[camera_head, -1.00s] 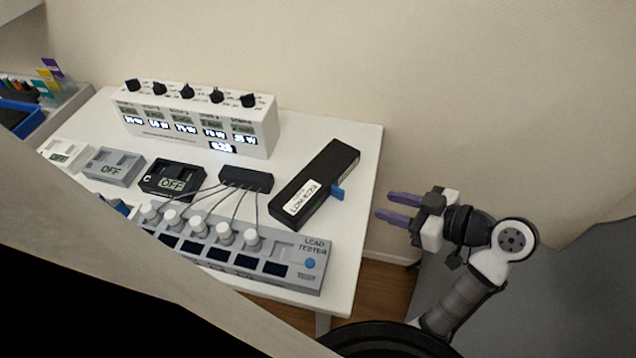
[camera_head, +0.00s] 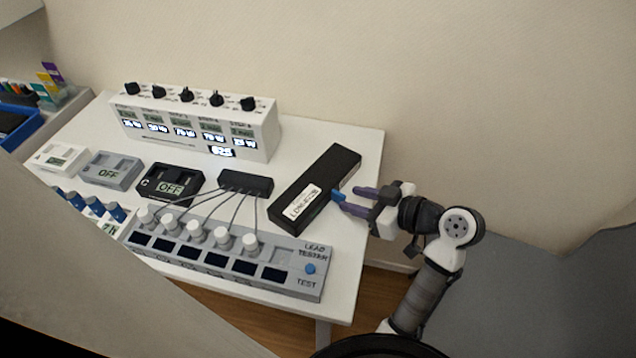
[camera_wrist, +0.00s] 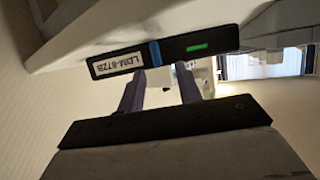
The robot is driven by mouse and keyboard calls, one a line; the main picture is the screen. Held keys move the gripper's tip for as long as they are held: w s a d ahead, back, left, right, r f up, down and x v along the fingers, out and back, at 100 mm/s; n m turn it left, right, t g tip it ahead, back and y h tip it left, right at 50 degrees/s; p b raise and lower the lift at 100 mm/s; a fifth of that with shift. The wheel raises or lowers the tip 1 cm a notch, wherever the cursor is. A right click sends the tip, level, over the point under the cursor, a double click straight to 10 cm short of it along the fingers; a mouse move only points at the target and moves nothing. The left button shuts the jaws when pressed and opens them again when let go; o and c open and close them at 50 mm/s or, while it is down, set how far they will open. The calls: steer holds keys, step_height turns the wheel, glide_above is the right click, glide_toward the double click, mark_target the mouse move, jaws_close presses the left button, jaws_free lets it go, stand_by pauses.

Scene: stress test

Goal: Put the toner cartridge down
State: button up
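The toner cartridge (camera_head: 325,180) is a long black box with a white label and a blue tab (camera_head: 338,195) on its right side. It lies flat on the white table, near the right edge. My gripper (camera_head: 349,199) is open at the cartridge's right side, its two purple fingers pointing at the blue tab. In the wrist view the cartridge (camera_wrist: 215,42) shows its label and a green strip. The blue tab (camera_wrist: 155,53) lies between the lines of the two spread fingers there. Whether a fingertip touches the cartridge cannot be told.
The lead tester (camera_head: 235,262) with white knobs and wires stands in front, left of the cartridge. A black wire block (camera_head: 245,183) is close on the cartridge's left. A white display box (camera_head: 195,125) stands behind. Bare table (camera_head: 345,255) shows at the front right.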

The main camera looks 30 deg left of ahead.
mark_target(343, 195)
steer(key=x, duration=0.3)
steer(key=shift+w+a+f+p, duration=0.15)
steer(key=shift+w+p, duration=0.05)
steer(key=shift+p, duration=0.1)
steer(key=shift+c, duration=0.2)
jaws_close()
